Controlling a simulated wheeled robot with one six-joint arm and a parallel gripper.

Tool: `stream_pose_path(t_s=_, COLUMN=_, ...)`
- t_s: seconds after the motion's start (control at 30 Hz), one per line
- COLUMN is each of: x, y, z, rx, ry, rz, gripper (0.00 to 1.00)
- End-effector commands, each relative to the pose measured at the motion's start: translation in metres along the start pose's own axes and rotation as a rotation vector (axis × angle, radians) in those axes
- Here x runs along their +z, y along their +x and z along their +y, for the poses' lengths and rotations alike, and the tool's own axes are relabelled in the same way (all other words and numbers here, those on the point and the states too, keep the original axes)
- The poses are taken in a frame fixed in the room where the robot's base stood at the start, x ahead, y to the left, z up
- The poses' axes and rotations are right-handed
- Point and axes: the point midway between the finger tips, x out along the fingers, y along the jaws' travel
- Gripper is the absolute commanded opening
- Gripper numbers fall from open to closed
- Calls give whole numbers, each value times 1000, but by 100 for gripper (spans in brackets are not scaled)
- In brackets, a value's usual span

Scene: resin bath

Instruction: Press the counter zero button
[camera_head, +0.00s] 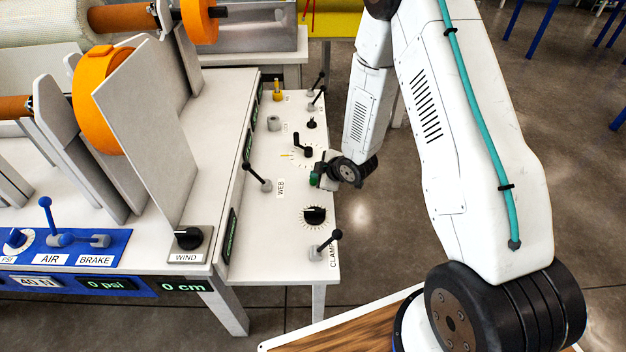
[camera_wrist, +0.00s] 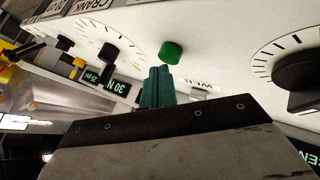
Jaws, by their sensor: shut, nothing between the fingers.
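A round green button (camera_wrist: 171,52) stands out from the white panel in the wrist view. No label for it can be read, so I cannot tell for sure that it is the counter zero button. My gripper (camera_wrist: 157,72) is shut and empty, its teal fingers together. The fingertips point toward the green button and appear just short of it, with a small gap in the picture. In the head view my gripper (camera_head: 315,179) is at the right edge of the white control panel (camera_head: 281,225), near the WEB label. The button cannot be made out there behind my gripper.
A black dial knob (camera_head: 315,215) and a lever (camera_head: 326,246) stand nearer on the panel. A crank knob (camera_head: 304,149), a WEB lever (camera_head: 259,178) and several small controls stand around and beyond my gripper. A 0 cm display (camera_head: 183,287) is at the front. Open floor lies right of the panel.

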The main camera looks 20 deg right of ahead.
Motion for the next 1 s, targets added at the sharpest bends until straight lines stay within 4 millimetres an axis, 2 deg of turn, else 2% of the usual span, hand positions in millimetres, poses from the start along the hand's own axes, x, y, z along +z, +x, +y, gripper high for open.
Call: stream_pose_path(t_s=1.0, x=5, y=6, z=-5, rx=-1, ry=1, rz=-1, gripper=0)
